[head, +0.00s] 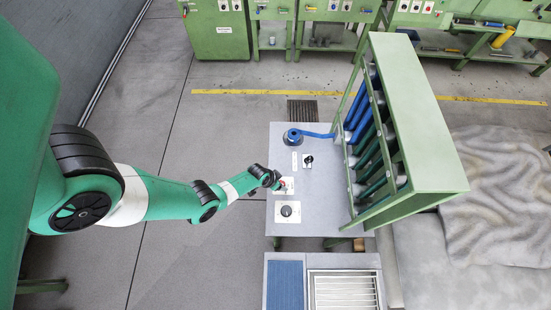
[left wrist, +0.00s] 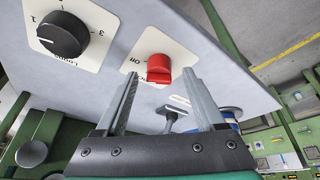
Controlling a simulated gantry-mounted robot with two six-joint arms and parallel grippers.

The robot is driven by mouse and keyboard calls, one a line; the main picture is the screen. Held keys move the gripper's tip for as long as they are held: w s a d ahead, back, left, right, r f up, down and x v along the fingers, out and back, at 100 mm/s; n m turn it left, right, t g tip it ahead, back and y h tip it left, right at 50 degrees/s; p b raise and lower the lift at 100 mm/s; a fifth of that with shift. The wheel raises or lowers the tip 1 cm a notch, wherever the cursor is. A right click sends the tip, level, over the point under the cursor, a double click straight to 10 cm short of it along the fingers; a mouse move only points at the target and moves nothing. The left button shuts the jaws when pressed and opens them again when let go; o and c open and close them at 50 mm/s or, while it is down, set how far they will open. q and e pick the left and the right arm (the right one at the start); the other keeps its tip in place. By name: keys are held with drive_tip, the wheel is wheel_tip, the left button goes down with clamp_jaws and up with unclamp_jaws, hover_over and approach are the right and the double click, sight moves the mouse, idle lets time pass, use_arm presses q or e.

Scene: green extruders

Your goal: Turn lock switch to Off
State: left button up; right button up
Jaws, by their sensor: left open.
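A red rotary switch (left wrist: 159,68) sits on a cream plate (left wrist: 172,43) with the label "Off" beside it, in the left wrist view. In the head view the plate (head: 290,184) shows, with the switch mostly hidden by my gripper. My left gripper (left wrist: 161,80) is open. Its two fingertips are on either side of the red switch in the picture; I cannot tell whether they touch it. In the head view the left gripper (head: 279,183) is over the table's left edge at that plate. My right gripper is in neither view.
A black dial (head: 286,211) on its own plate is nearer the front; it also shows in the left wrist view (left wrist: 62,33). A black-handled switch (head: 308,160) and a blue tape reel (head: 293,137) lie farther back. A green rack (head: 420,130) of tubes stands on the right.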

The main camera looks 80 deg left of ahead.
use_arm(q)
drive_tip(key=p+v, duration=0.4)
drive_tip(key=v, duration=0.6)
drive_tip(key=shift+p, duration=0.35)
